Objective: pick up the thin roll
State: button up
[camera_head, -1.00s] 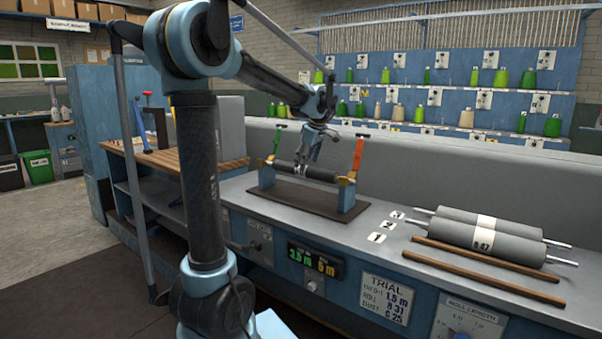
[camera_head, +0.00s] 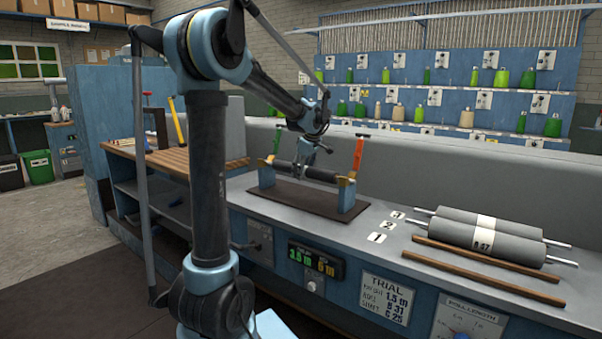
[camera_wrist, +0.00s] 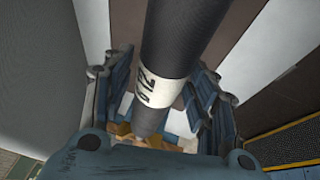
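The thin roll (camera_head: 308,173) is dark and lies level across a small stand (camera_head: 345,198) with a dark base on the bench. In the wrist view the roll (camera_wrist: 180,45) runs between my gripper's fingers and carries a white label (camera_wrist: 158,87) with dark print. My gripper (camera_head: 301,170) is at the roll in the head view. In the wrist view my gripper (camera_wrist: 160,105) is open, one finger on each side of the roll. A gap shows on the left; on the right I cannot tell whether the finger touches.
Upright green (camera_head: 276,141) and orange (camera_head: 358,153) parts stand at the stand's ends. A grey wall (camera_head: 440,170) runs behind the bench.

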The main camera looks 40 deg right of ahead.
grip_shut()
